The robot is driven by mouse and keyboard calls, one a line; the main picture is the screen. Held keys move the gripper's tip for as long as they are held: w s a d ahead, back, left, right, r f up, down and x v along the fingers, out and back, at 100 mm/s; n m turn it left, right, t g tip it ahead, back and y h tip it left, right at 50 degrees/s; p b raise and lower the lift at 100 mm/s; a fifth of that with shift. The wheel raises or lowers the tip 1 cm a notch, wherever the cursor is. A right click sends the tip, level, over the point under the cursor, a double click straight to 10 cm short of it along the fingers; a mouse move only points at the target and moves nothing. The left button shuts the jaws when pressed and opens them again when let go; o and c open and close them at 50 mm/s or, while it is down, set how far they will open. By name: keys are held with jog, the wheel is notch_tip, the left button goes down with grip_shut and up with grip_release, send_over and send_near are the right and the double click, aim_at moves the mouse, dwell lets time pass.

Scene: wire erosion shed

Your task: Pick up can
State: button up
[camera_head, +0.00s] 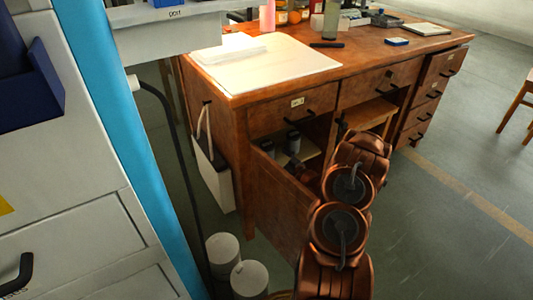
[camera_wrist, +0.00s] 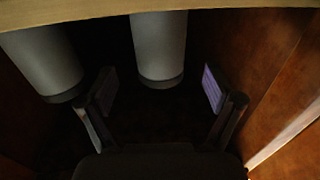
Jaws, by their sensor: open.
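Two grey cylindrical cans stand inside the open compartment of the wooden desk. In the wrist view one can (camera_wrist: 158,42) is straight ahead, between the lines of my two fingers, and the other can (camera_wrist: 42,58) is to the left, beyond the left finger. In the head view they look small and dark, one can (camera_head: 293,142) beside the other can (camera_head: 267,148). My gripper (camera_wrist: 160,90) is open with nothing held. Its fingertips sit either side of the middle can's lower end; contact cannot be told.
The wooden desk (camera_head: 240,95) has an open door (camera_head: 275,205) left of my arm. Brown walls (camera_wrist: 255,60) flank the gripper closely. A white bag (camera_head: 213,175) hangs on the desk's side. Pale cylinders (camera_head: 249,280) stand on the floor. Open floor (camera_head: 440,230) lies right.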

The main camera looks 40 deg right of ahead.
aim_at(272, 154)
jog(key=w, duration=0.1)
jog(key=w+b, duration=0.2)
jog(key=w, duration=0.1)
jog(key=shift+a, duration=0.3)
jog(key=shift+w+r, duration=0.15)
jog(key=shift+w, duration=0.6)
jog(key=shift+c, duration=0.3)
jog(key=c, duration=1.4)
